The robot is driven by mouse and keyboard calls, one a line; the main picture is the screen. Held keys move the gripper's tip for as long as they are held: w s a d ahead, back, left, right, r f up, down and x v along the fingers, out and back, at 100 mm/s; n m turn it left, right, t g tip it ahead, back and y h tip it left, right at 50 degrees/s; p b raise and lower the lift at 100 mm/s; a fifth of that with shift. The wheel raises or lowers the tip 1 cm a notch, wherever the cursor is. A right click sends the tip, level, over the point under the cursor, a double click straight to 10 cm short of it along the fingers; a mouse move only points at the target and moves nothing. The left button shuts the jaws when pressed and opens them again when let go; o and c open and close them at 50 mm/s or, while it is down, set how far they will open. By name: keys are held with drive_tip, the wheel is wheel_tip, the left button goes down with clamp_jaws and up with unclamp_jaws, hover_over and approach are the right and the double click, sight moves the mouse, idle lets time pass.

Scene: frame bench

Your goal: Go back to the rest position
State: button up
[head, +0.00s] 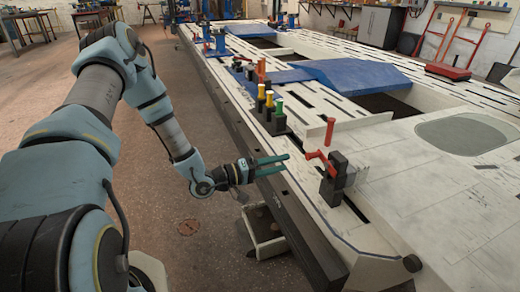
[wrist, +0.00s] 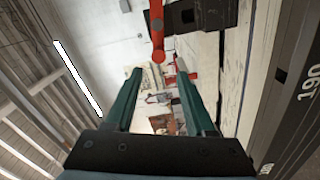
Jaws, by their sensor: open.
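My gripper (head: 272,165) is at the near edge of the long white bench, its two green fingers apart and nothing between them. It points right, toward a black clamp (head: 334,181) with red handles (head: 319,158) on the bench edge, and looks short of it. In the wrist view the open fingers of my gripper (wrist: 160,95) frame the far room. The red handle (wrist: 157,32) and the black clamp (wrist: 192,16) show at the top, beyond the fingertips. My arm reaches in from the left of the head view.
The white bench frame (head: 400,155) fills the right side, with blue panels (head: 350,74) on it. Yellow, green and black pegs (head: 268,105) stand along its near edge. A small white box (head: 264,240) sits below the edge. The brown floor (head: 200,225) left of the bench is mostly clear.

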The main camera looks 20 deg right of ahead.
drive_tip(key=w+a+m+t+y, duration=0.1)
drive_tip(key=w+a+t+y, duration=0.4)
drive_tip(key=w+a+y, duration=0.45)
drive_tip(key=a+r+n+y, duration=0.1)
drive_tip(key=a+r+y, duration=0.2)
drive_tip(key=a, duration=0.7)
drive_tip(key=a+r+n+y, duration=0.1)
drive_tip(key=a+r+y, duration=0.2)
drive_tip(key=a, duration=0.7)
drive_tip(key=s+a+r+n+g+y, duration=0.2)
drive_tip(key=s+a+r, duration=0.55)
drive_tip(key=s, duration=0.45)
wheel_tip(320, 180, up, 24)
drive_tip(key=p, duration=2.4)
drive_tip(key=shift+w+a+f, duration=0.15)
drive_tip(key=shift+a+f, duration=0.1)
drive_tip(key=shift+a, duration=0.05)
